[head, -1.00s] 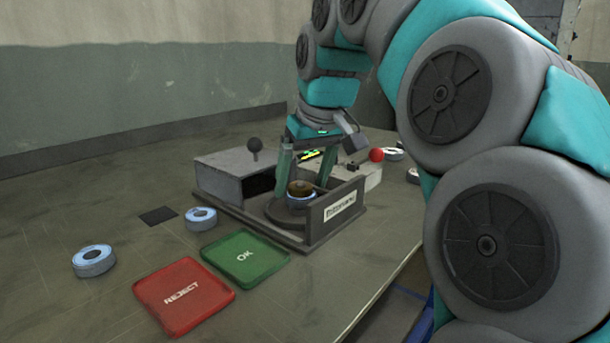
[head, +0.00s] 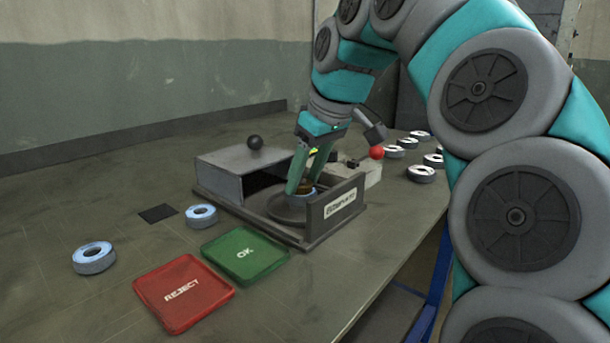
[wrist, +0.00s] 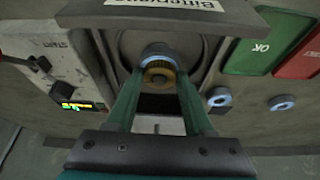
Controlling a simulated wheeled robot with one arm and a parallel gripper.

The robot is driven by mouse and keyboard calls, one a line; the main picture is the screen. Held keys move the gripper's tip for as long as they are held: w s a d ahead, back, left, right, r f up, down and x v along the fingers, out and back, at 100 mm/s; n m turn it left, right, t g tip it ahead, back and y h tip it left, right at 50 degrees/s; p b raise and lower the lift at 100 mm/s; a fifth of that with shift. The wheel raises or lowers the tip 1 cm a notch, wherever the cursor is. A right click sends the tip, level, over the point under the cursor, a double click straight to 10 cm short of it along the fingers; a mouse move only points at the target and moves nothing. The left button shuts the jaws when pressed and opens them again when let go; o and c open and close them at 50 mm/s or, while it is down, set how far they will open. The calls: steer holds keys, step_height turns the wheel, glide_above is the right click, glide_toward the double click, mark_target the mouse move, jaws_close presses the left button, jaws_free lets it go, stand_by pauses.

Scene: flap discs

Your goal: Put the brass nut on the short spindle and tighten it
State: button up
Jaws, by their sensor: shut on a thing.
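The brass nut (wrist: 160,75) is between the fingertips of my gripper (wrist: 161,73) in the wrist view. In the head view my gripper (head: 302,189) points down into the grey fixture, and its fingers partly cover the nut. My gripper is shut on the nut. A blue-white flap disc (wrist: 155,50) lies right by the nut, over the round dark plate (head: 277,207) of the fixture. The short spindle is hidden by the nut and disc, so I cannot tell how far the nut is on it.
The fixture's front wall (head: 338,214) carries a label. A grey box (head: 220,181) with a black knob stands at its left. A green OK tray (head: 245,254) and red REJECT tray (head: 184,291) lie in front. Loose discs (head: 94,257) lie left and several at right, near a red knob (head: 376,152).

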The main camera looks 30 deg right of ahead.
jaws_close()
steer(key=shift+f+m+h+b, duration=0.25)
steer(key=shift+m+h+b, duration=0.15)
steer(key=shift+m+b, duration=0.45)
steer(key=m, duration=0.1)
steer(key=m+h+b, duration=0.1)
steer(key=m, duration=0.2)
steer(key=shift+a+r+m+h, duration=0.2)
steer(key=shift+a+m+h, duration=0.1)
steer(key=shift+h, duration=0.1)
steer(key=o, duration=0.9)
jaws_free()
steer(key=shift+c, duration=0.2)
step_height(320, 180, up, 5)
steer(key=p, duration=0.3)
steer(key=shift+r, duration=1)
